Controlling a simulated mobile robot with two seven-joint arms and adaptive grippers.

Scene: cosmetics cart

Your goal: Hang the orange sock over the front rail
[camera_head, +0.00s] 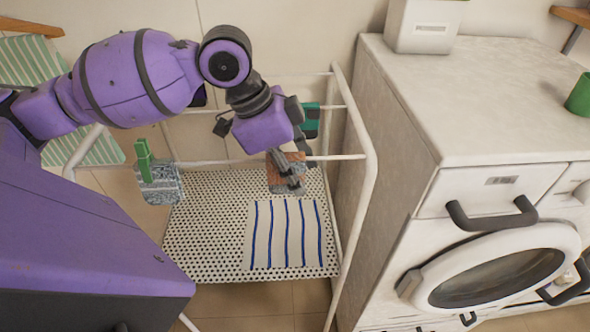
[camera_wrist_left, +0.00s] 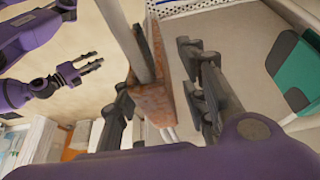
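The orange sock (camera_head: 287,158) hangs over the white front rail (camera_head: 225,161) of the drying rack, near its right end. In the left wrist view the sock (camera_wrist_left: 153,103) is a brownish-orange cloth draped on the rail, between my left gripper's fingers. My left gripper (camera_head: 288,182) is at the sock, partly covering it. In the left wrist view its fingers (camera_wrist_left: 165,95) are apart, with a clear gap between the sock and the right-hand finger. My right gripper (camera_wrist_left: 88,68) shows in the left wrist view, away from the sock, with its fingers apart and empty.
A grey sock (camera_head: 160,185) with a green peg (camera_head: 144,160) hangs on the front rail at the left. A teal cloth (camera_head: 312,118) hangs on a rail behind. A blue-striped cloth (camera_head: 285,235) lies on the perforated shelf (camera_head: 205,225). A washing machine (camera_head: 480,110) stands close at right.

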